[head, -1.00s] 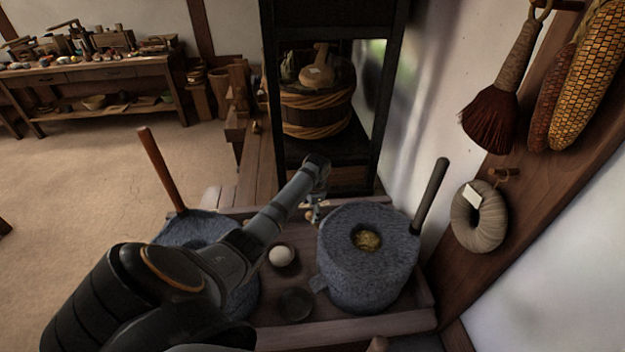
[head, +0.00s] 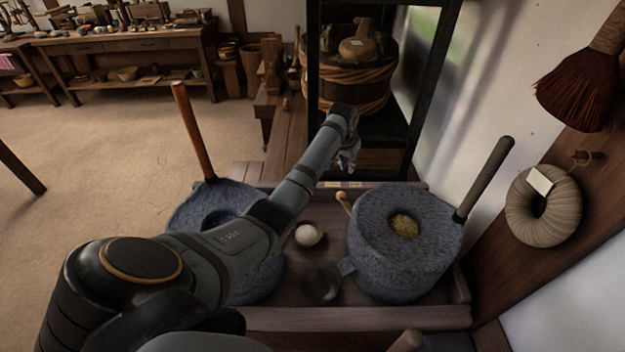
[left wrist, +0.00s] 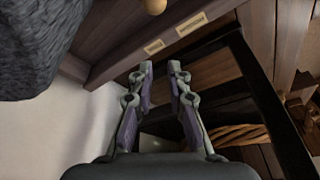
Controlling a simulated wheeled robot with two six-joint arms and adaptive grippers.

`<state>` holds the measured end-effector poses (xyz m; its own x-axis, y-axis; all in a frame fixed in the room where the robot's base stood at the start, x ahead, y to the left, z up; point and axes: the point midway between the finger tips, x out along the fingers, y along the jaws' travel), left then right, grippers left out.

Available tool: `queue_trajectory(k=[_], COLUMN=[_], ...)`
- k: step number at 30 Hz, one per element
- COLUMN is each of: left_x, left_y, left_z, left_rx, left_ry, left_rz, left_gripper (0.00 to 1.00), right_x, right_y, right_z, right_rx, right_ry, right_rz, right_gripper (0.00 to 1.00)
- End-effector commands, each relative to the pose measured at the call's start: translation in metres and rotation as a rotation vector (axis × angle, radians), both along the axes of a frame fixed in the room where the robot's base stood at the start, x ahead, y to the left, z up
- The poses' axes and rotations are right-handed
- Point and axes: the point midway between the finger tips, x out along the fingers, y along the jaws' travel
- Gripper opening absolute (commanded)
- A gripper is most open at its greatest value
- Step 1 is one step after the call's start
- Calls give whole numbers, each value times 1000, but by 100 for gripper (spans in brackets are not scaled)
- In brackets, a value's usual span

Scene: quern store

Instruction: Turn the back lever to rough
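The back lever (head: 343,201) is a small pale lever with a round knob at the back of the quern tray, left of the right-hand quern. It leans left in the head view. Two small labels (head: 344,184) lie on the tray's back edge behind it, too small to read. My left gripper (head: 349,160) is beyond the lever, pointing down and apart from it. In the left wrist view, the fingers (left wrist: 161,67) are parted with nothing between them. The lever's knob (left wrist: 155,5) shows at that view's top edge, and the labels (left wrist: 172,35) below it. My right gripper is out of view.
Two grey stone querns stand on the wooden tray (head: 390,318): the right one (head: 385,262) with a dark upright handle, the left one (head: 190,205) partly behind my arm. A white ball (head: 308,235) and dark disc (head: 321,284) lie between. A black shelf frame (head: 313,100) stands behind.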

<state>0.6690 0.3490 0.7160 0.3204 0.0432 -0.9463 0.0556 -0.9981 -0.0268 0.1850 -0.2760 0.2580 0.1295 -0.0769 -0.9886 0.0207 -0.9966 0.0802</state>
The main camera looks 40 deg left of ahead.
Motion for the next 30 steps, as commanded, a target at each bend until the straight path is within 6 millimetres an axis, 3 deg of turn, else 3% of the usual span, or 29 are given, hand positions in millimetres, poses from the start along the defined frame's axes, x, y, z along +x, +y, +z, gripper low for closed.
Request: queue_trajectory(k=[2,8,19,26,30], left_x=[11,14,37,44,29], left_y=[-12,-12,-10,-8,-9], left_z=[3,-2,-72,-92,-91], left_rx=[-28,-31,-30,-29,-26], left_ry=[-27,-25,-23,-25,-26], left_rz=[39,47,45,44,44], left_gripper=[1,0,0,0,0], right_x=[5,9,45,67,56], right_y=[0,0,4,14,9], right_z=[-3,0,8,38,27], right_rx=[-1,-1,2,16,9], right_ry=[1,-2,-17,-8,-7], right_rz=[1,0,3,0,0], right_gripper=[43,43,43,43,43])
